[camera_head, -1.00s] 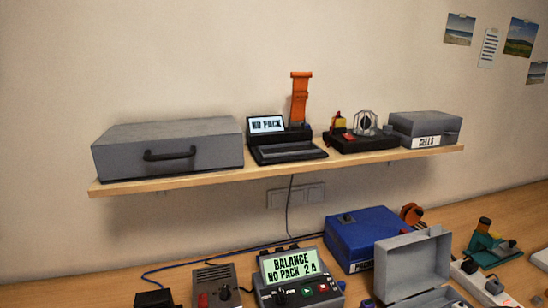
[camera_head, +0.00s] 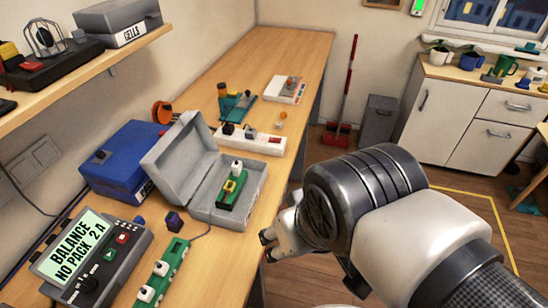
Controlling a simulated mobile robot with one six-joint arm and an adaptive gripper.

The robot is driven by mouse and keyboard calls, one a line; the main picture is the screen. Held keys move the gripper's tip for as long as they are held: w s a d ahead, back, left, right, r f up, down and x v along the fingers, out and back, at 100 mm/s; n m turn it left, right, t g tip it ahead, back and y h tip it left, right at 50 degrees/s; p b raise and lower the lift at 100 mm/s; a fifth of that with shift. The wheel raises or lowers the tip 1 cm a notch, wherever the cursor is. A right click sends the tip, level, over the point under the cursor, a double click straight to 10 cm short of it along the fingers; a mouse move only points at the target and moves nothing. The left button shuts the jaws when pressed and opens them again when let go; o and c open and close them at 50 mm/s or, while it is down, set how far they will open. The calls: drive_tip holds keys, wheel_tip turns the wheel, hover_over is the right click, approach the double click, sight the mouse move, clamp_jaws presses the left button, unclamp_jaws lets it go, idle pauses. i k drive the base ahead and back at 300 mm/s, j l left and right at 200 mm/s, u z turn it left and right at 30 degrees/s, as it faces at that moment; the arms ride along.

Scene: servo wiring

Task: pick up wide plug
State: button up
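My gripper (camera_head: 268,247) is at the centre of the head view, off the front edge of the workbench. Its two dark fingertips point left and look apart, with nothing seen between them. A small dark purple block (camera_head: 174,221) stands on the bench left of the gripper, in front of the open grey case. A smaller blue piece (camera_head: 140,221) sits to its left, by the charger. I cannot tell for sure which of these, if either, is the wide plug. A green strip with white blocks (camera_head: 162,268) lies nearer, with a thin cable beside it.
The open grey case (camera_head: 250,212) holds a green piece with a white top. A blue box (camera_head: 122,160), the balance charger (camera_head: 95,250) and a white power strip (camera_head: 262,145) crowd the bench. The far bench end is clearer. A shelf overhangs at upper left.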

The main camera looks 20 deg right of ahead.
sight(236, 167)
drive_tip(key=i+l, duration=1)
drive_tip(key=l, duration=0.15)
drive_tip(key=j+u, duration=0.05)
